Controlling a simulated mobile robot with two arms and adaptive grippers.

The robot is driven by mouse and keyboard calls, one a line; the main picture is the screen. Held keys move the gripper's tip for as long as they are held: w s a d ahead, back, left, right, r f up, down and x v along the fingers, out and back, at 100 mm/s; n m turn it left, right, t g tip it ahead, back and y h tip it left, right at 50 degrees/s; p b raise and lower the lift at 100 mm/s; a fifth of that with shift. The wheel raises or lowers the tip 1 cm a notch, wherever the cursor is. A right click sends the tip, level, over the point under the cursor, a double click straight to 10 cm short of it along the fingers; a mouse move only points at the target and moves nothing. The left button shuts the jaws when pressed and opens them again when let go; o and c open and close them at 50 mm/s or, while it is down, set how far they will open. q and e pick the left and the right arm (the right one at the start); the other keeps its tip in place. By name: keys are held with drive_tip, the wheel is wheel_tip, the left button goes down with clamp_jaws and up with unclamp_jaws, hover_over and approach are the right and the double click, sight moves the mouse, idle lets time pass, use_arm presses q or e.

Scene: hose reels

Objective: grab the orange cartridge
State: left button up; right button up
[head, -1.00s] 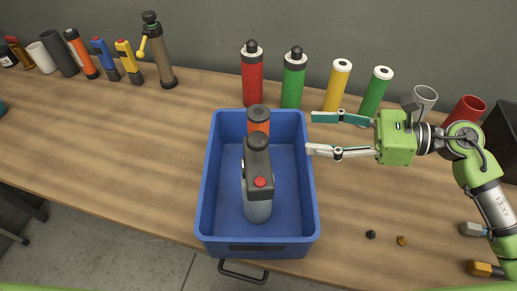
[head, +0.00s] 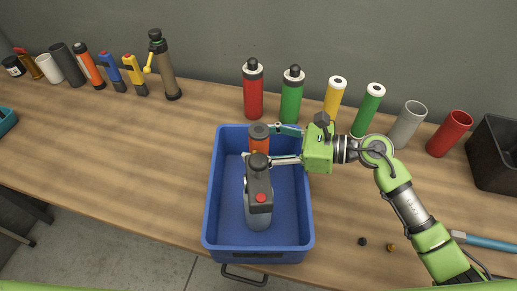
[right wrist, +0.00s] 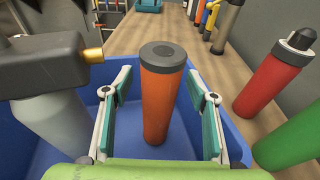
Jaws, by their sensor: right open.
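The orange cartridge (head: 260,145) with a dark grey cap stands upright in the back of the blue bin (head: 210,200). In the right wrist view the orange cartridge (right wrist: 160,100) stands between the two fingers of my right gripper (right wrist: 160,82), with a visible gap to each finger. My right gripper (head: 275,146) is open and reaches in from the right over the bin's rim, its fingers at the cartridge's level. The grey device with a red button (head: 259,198) stands just in front and hides the cartridge's lower part in the head view. My left gripper is out of view.
Red (head: 253,92) and green (head: 292,95) bottles stand behind the bin, with yellow and green tubes further right. Another orange tube (head: 88,68) stands among several items at the back left. The table left of the bin is clear.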

drive_tip(key=shift+a+f, duration=0.1)
drive_tip(key=c, duration=1.3)
